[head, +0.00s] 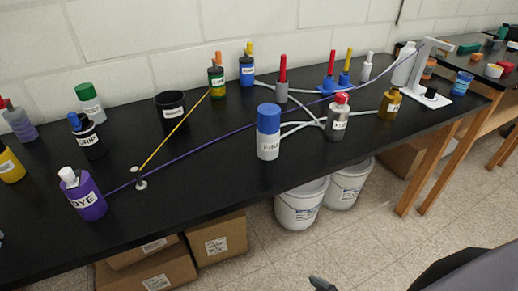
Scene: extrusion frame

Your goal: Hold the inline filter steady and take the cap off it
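A white cylinder with a tall blue cap (268,117) stands upright near the bench's front edge. Its white body (268,147) has a label that looks like "FINE", and pale tubes run up to its right side. It appears to be the inline filter, though the label is too small to be sure. The cap sits on top of the body. Nothing grips either part. My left gripper is out of view. A small dark tip (322,284) at the bottom edge, below the bench front, looks like part of my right gripper; its opening is hidden.
A grey bottle with a red cap (338,117) stands close on the right, among pale tubes. A purple cord (215,139) crosses the black bench behind the blue-capped cylinder. A purple dye bottle (83,195) stands at front left.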

